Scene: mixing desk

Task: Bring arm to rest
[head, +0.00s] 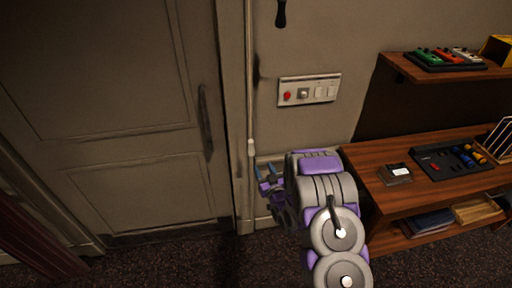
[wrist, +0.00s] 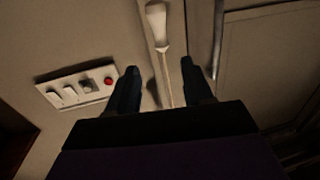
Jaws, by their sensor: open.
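My gripper (head: 270,172) is at the end of my purple and grey arm, in front of the wall between the door and the wooden desk. In the wrist view my gripper (wrist: 160,80) shows two dark fingers spread apart with nothing held between them. A pale cord with a white end piece (head: 251,147) hangs on the wall just beyond the fingers. In the wrist view the white end piece (wrist: 157,24) shows beyond the gap between the fingertips. I cannot tell how far it is from them.
A panel (head: 309,90) with a red button and switches is on the wall above my arm. A closed door (head: 120,120) with a long handle (head: 205,122) fills the left. The wooden desk (head: 365,158) stands close to my arm's right, under a shelf (head: 440,75) with coloured devices.

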